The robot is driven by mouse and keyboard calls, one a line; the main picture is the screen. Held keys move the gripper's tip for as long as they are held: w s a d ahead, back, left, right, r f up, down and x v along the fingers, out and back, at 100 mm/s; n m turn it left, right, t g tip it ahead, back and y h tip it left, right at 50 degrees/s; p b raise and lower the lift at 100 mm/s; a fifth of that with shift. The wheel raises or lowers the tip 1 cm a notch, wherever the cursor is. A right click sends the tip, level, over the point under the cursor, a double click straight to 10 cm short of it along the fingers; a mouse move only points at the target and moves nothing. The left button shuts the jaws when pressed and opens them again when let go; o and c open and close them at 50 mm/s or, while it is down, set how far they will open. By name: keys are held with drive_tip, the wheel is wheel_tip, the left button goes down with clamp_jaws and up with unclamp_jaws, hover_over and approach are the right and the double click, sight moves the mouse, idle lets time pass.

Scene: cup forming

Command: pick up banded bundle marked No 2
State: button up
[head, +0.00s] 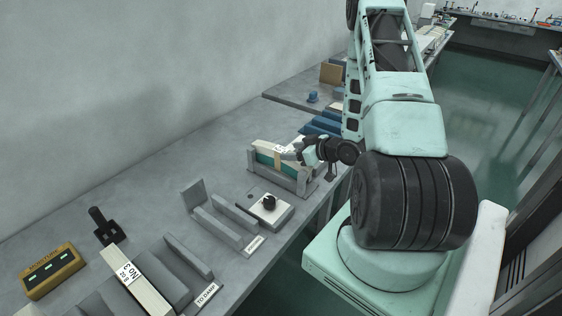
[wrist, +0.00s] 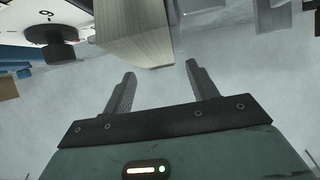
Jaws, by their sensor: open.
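A bundle marked No 3 (head: 140,282) lies in a grey holder at the lower left of the head view. Another pale bundle (head: 265,146) with a tan band stands in a grey cradle (head: 284,181) near mid-picture; its number is too small to read. My gripper (head: 298,152) is at the right end of this cradle, partly hidden by my wrist. In the wrist view my gripper (wrist: 160,82) is open, with nothing seen between the fingertips. The pale squared end of a block or bundle (wrist: 148,48) shows just beyond the fingertips; I cannot tell whether they touch.
Grey angled holders (head: 222,222), a yellow moisture meter (head: 52,270) and a black upright tool (head: 104,226) stand on the grey bench. Blue items (head: 322,125) lie behind my gripper. The bench along the wall is mostly clear.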

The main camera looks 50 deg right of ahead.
sight(283, 150)
drive_tip(key=p+x, duration=0.2)
drive_tip(key=x, duration=0.2)
drive_tip(key=shift+w+a, duration=0.1)
drive_tip(key=shift+w, duration=0.25)
drive_tip(key=shift+w+f, duration=0.3)
drive_tip(key=shift+w, duration=0.15)
clamp_jaws()
